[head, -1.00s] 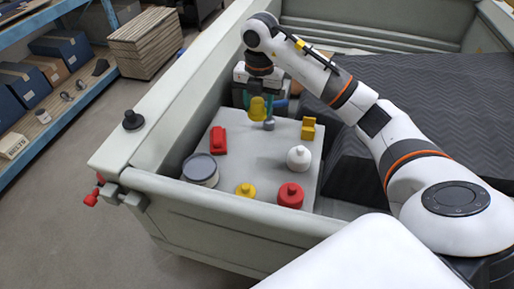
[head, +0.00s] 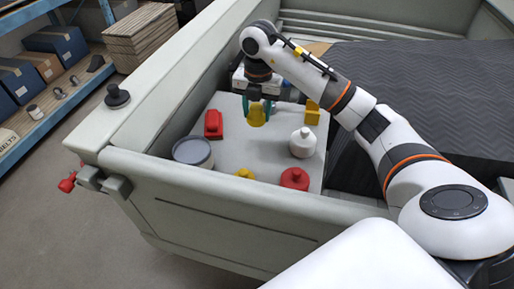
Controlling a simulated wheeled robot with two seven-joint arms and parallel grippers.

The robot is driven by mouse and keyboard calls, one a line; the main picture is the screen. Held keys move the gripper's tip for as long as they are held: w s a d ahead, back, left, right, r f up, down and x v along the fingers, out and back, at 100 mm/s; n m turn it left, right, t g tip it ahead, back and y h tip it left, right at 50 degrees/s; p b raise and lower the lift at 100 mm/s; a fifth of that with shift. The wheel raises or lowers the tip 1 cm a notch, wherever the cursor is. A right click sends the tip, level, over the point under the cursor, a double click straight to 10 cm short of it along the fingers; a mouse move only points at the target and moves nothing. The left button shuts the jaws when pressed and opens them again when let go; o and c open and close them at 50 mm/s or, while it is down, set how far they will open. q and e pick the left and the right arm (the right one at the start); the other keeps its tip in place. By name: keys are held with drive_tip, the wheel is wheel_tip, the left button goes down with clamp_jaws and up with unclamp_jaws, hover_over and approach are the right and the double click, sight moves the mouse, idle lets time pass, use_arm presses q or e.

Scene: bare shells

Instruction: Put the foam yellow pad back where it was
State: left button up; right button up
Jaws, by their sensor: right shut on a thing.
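The foam yellow pad (head: 257,116), a small yellow piece with a narrower top, is between the teal fingertips of my right gripper (head: 257,106). My right gripper is shut on it, over the back part of the pale board (head: 262,150). Whether the pad touches the board is not clear. A notched yellow block (head: 312,114) stands to its right and a red block (head: 213,125) to its left. My left gripper is not in view.
A grey-lidded tin (head: 193,151), a yellow-topped piece (head: 245,174), a red jar (head: 295,179) and a white bottle (head: 303,143) stand towards the board's near side. The grey bed wall (head: 230,203) borders it. The board's middle is clear.

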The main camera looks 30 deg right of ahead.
drive_tip(key=p, duration=0.2)
hover_over(257, 144)
wheel_tip(257, 144, down, 6)
wheel_tip(257, 144, down, 3)
drive_tip(key=shift+s+f, duration=0.1)
drive_tip(key=shift+f, duration=0.15)
drive_tip(key=shift+f, duration=0.1)
drive_tip(key=o, duration=0.9)
wheel_tip(257, 144, up, 11)
drive_tip(key=shift+d+b, duration=0.1)
drive_tip(key=shift+b, duration=1.1)
drive_tip(key=shift+r, duration=0.65)
